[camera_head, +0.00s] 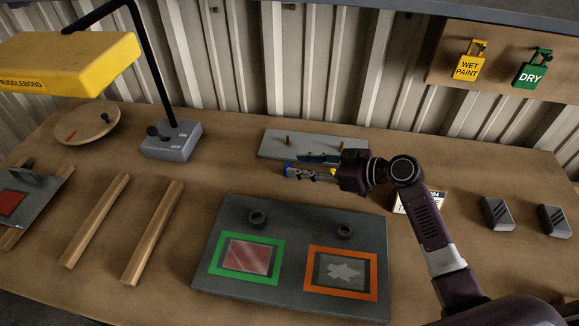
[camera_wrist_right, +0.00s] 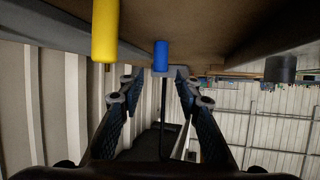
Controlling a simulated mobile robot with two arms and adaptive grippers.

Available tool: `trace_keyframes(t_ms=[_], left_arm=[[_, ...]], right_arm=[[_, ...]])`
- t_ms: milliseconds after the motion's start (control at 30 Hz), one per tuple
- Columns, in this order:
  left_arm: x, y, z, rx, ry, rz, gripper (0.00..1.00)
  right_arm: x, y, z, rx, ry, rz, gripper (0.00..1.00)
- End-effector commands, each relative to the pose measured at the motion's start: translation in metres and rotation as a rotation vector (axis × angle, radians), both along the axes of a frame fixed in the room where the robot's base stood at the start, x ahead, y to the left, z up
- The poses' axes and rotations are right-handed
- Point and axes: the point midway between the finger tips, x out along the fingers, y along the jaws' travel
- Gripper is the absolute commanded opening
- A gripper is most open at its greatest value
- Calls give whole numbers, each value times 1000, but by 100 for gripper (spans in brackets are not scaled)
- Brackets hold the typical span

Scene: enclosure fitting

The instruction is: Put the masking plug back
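My right gripper (camera_head: 303,166) reaches in above the table, pointing left, in front of a grey plate (camera_head: 270,144) with short brass-coloured pegs. Its fingers stand apart in the wrist view (camera_wrist_right: 157,85), with nothing held between them. A small blue plug-like cylinder (camera_wrist_right: 160,55) shows beyond the fingertips, between them in the picture; it also shows in the head view (camera_head: 287,170) just left of the fingertips. A yellow cylinder (camera_wrist_right: 105,30) is nearer the wrist camera, to the left of the fingers. Which cylinder is the masking plug, I cannot tell. My left gripper is not in view.
A dark panel (camera_head: 293,290) with green and orange frames and two black rings lies in front. A grey lamp base (camera_head: 172,141) and wooden rails (camera_head: 152,232) are at left. Dark grey blocks (camera_head: 497,213) and a small sign (camera_head: 420,200) are at right.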

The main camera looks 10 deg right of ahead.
Motion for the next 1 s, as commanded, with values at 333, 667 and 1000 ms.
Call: trace_keyframes(t_ms=[333,667,1000], left_arm=[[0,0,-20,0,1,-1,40],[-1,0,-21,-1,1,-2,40],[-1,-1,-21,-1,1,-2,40]], right_arm=[[-37,-44,21,-1,0,-1,31],[-43,-50,27,1,1,0,31],[-42,-50,27,1,0,0,31]])
